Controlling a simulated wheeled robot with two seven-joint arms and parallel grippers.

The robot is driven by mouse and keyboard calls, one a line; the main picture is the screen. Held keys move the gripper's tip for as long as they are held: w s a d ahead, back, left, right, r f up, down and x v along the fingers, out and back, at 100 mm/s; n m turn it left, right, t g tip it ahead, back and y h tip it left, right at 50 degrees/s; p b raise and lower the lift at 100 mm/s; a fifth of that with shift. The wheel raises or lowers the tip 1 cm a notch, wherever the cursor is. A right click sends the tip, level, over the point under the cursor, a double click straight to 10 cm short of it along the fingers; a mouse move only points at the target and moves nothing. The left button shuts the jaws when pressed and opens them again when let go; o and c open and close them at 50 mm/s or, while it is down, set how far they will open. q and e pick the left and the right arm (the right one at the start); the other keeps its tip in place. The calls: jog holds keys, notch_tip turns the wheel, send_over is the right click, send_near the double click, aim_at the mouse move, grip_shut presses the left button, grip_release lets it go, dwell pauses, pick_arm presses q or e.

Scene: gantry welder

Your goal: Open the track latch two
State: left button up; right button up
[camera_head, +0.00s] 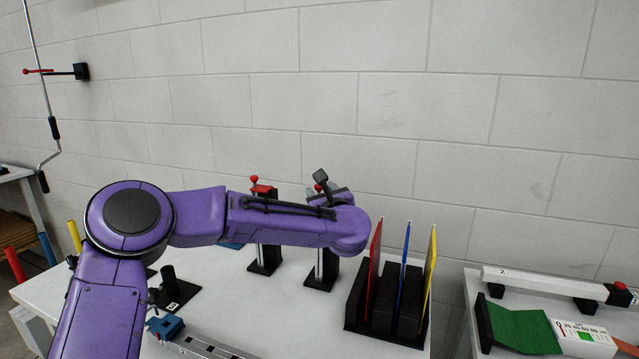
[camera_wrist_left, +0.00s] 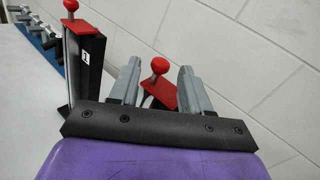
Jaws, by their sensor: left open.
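A latch with a red plate and red ball knob (camera_wrist_left: 160,66) shows in the left wrist view between the two grey fingers of my left gripper (camera_wrist_left: 158,76). The fingers are open, one on each side of it; contact cannot be told.
A black rack (camera_head: 358,303) with red, blue and yellow upright plates stands just right of my gripper. A blue clamp (camera_head: 165,327) and metal rail (camera_head: 205,347) lie at the front of the table. A second table with a green pad (camera_head: 520,328) is at right.

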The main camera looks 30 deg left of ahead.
aim_at(320, 190)
pick_arm(q)
jog(key=x, duration=0.3)
jog(key=shift+w+a+p, duration=0.2)
jog(key=shift+w+p, duration=0.05)
jog(key=shift+p, duration=0.1)
grip_shut()
jog(key=shift+f, duration=0.1)
